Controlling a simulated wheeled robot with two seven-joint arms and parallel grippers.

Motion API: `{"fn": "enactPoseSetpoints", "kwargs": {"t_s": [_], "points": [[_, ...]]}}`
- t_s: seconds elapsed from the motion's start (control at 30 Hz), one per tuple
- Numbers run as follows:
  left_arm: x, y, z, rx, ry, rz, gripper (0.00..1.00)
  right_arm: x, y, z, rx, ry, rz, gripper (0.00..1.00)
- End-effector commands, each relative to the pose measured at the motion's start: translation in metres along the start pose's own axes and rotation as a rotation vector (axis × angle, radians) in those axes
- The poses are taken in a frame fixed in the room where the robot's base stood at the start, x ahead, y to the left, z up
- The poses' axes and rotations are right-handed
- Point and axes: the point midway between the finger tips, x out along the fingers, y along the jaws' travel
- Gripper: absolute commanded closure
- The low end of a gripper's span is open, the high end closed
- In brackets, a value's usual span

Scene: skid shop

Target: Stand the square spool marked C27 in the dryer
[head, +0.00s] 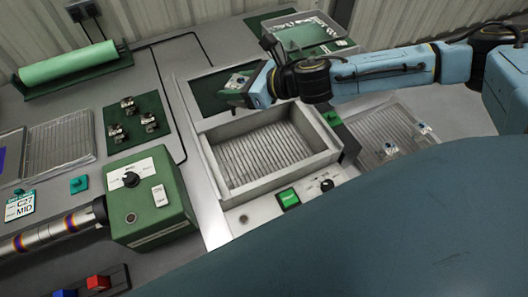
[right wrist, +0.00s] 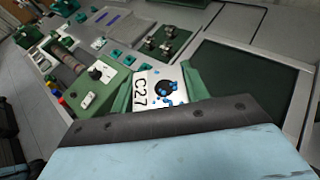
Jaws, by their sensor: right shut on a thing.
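My right gripper (head: 242,84) reaches in from the right in the head view. It is shut on the square spool marked C27 (right wrist: 147,91), which has a white face, a dark round centre and blue drops on it. In the head view the spool (head: 236,82) is small and partly hidden by the gripper. It is above a dark green panel behind the dryer. The dryer (head: 283,178) appears to be the open grey box with a ribbed floor, and it looks empty. My left gripper is out of view.
A green control box (head: 150,200) with a metal tube stands left of the dryer. A card reading C27 MID (head: 20,205) lies at far left. A clear ribbed tray (head: 385,125) with small blue-marked pieces is at right. A green roll (head: 68,65) lies at back left.

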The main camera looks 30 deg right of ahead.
Motion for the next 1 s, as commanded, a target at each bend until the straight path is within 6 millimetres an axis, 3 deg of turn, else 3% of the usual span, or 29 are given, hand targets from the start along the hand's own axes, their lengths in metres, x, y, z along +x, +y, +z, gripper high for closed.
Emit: {"fn": "enactPoseSetpoints", "kwargs": {"t_s": [0.03,0.13,0.23,0.33,0.6,1.0], "points": [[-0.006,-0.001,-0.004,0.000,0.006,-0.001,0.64,-0.008,-0.015,0.009,-0.012,-0.002,0.006,0.83],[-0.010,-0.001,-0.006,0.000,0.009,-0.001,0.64,-0.019,-0.034,0.015,-0.019,-0.002,0.026,0.83],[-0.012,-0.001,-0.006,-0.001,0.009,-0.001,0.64,-0.028,-0.046,0.018,-0.020,-0.002,0.038,0.83],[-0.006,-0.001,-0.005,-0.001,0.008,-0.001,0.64,-0.027,-0.050,0.009,-0.018,0.000,0.044,0.83],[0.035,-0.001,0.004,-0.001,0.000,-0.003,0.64,0.001,-0.049,-0.059,-0.013,0.003,0.046,0.83],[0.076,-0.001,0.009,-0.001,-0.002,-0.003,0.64,0.042,-0.049,-0.155,-0.013,0.001,0.046,0.83]]}}
